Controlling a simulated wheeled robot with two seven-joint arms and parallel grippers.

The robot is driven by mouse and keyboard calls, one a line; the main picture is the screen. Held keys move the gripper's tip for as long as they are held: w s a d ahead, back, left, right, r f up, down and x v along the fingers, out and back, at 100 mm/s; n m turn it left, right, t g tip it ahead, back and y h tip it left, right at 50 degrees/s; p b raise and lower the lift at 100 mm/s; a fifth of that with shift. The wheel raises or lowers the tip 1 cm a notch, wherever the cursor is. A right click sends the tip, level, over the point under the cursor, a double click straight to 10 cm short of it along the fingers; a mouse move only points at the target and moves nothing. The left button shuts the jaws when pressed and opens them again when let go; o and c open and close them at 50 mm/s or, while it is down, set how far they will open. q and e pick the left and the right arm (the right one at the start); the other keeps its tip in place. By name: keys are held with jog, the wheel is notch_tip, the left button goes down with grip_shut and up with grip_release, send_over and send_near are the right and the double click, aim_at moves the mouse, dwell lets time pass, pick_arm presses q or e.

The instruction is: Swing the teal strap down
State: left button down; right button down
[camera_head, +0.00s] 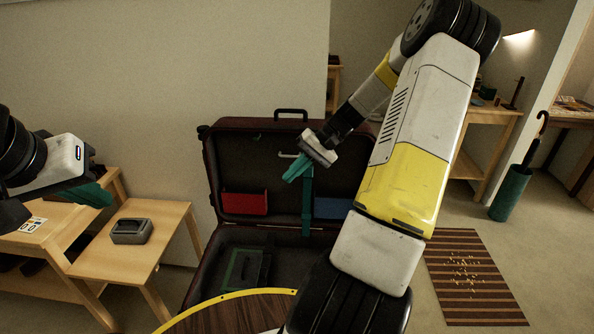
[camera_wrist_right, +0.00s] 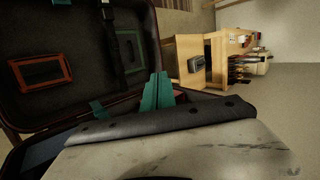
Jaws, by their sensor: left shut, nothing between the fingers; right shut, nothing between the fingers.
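The teal strap (camera_head: 307,208) runs upright down the inside of the suitcase's raised lid (camera_head: 230,160), between a red pocket and a blue pocket. Its upper end is close to my right gripper in the picture, and I cannot tell whether they touch. My right gripper (camera_head: 292,172) has teal fingers, shut and empty, in front of the lid. Its fingers also show in the right wrist view (camera_wrist_right: 157,92), beside the suitcase edge. My left gripper (camera_head: 97,195) is shut and empty at the far left, over the wooden furniture, away from the suitcase.
The red pocket (camera_head: 244,203) and blue pocket (camera_head: 331,208) are on the lid. A teal frame (camera_head: 232,268) lies in the base. A wooden table (camera_head: 152,213) with a grey box (camera_head: 131,231) stands at left. A striped rug (camera_head: 472,275) lies at right. My right arm hides the suitcase's right side.

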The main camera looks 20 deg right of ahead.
jog(key=w+d+f+m+t+y, duration=0.15)
jog(key=d+f+m+t, duration=0.35)
jog(key=d, duration=0.5)
jog(key=w+d+f+m+t+y, duration=0.1)
jog(key=d+f+m+t+y, duration=0.1)
jog(key=d+f+t, duration=0.65)
jog(key=w+a+g, duration=0.1)
jog(key=w+a, duration=0.3)
jog(key=w+a+r+g, duration=0.1)
jog(key=w, duration=0.1)
jog(key=shift+w+a+g, duration=0.2)
jog(key=shift+a+g, duration=0.15)
jog(key=shift+a, duration=0.05)
jog(key=shift+r, duration=0.1)
